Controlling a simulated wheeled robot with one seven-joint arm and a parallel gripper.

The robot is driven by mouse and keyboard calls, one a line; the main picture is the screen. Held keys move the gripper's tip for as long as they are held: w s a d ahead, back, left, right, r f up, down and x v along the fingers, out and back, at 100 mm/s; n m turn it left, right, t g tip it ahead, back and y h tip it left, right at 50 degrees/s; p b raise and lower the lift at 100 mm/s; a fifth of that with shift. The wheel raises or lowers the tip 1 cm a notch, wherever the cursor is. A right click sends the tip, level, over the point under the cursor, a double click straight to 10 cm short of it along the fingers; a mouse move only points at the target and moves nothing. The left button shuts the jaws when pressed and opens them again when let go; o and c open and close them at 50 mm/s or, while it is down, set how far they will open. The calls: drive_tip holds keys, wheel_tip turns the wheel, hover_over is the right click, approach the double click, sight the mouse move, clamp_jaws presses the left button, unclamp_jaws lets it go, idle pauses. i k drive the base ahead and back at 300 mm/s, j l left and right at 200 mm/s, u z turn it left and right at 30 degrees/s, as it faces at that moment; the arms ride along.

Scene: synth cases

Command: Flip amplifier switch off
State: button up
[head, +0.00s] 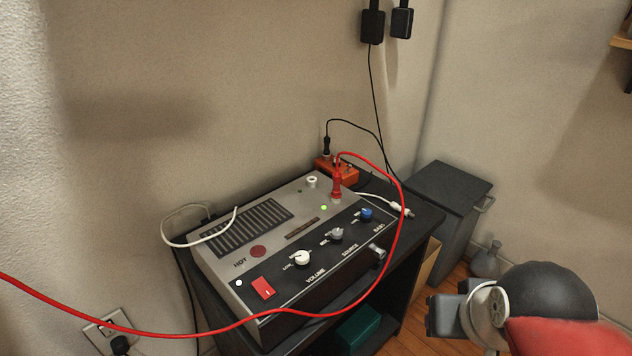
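The amplifier (222,264) is a silver and black box on a small dark stand. Its red rocker switch (263,289) sits at the front left of the black control strip, next to a small white light. I cannot tell which way the rocker is tipped. A green light (323,208) glows on the top panel. My gripper (443,316) is at the lower right, apart from the amplifier and well to the right of the switch. Its dark end parts show, but its fingers are not clear enough to tell open from shut.
A red cable (400,240) runs from a red plug on the amplifier, loops right and crosses low in front of the switch. Three knobs line the strip. An orange power strip (345,174) is behind. A dark bin (455,200) stands right. A wall socket (108,326) is lower left.

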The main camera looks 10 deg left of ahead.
sight(259, 286)
drive_tip(key=j+u, duration=0.1)
drive_tip(key=u, duration=0.3)
drive_tip(key=j+u, duration=0.1)
drive_tip(key=u, duration=0.25)
drive_tip(key=j+u, duration=0.1)
drive_tip(key=u, duration=0.3)
